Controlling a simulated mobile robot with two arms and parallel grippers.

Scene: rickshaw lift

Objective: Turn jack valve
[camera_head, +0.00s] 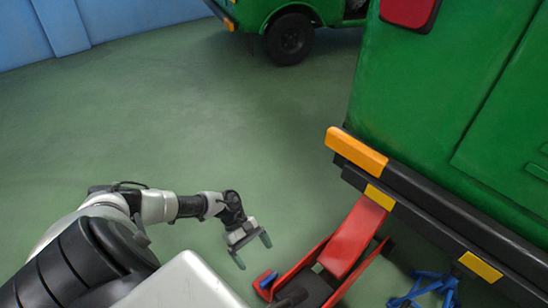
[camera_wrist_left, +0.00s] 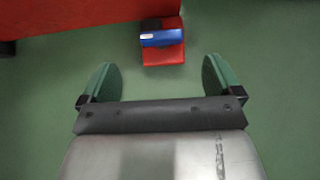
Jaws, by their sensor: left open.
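A red floor jack (camera_head: 352,238) lies on the green floor, its far end beneath the rear of a green vehicle (camera_head: 440,90). A small blue part (camera_head: 266,280), probably the jack valve, sits at its near left end. In the left wrist view the blue valve (camera_wrist_left: 161,37) lies on a small red tab (camera_wrist_left: 165,57), just ahead of the gap between my fingers. My left gripper (camera_head: 253,251) is open and empty, just left of the jack and apart from the valve. My left gripper also shows in the wrist view (camera_wrist_left: 160,78). My right gripper is not in view.
A black bumper (camera_head: 440,215) with yellow and orange blocks overhangs the jack. A blue stand (camera_head: 427,286) is at the lower right. Another green vehicle (camera_head: 262,12) is at the back. The floor (camera_head: 190,120) to the left is clear.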

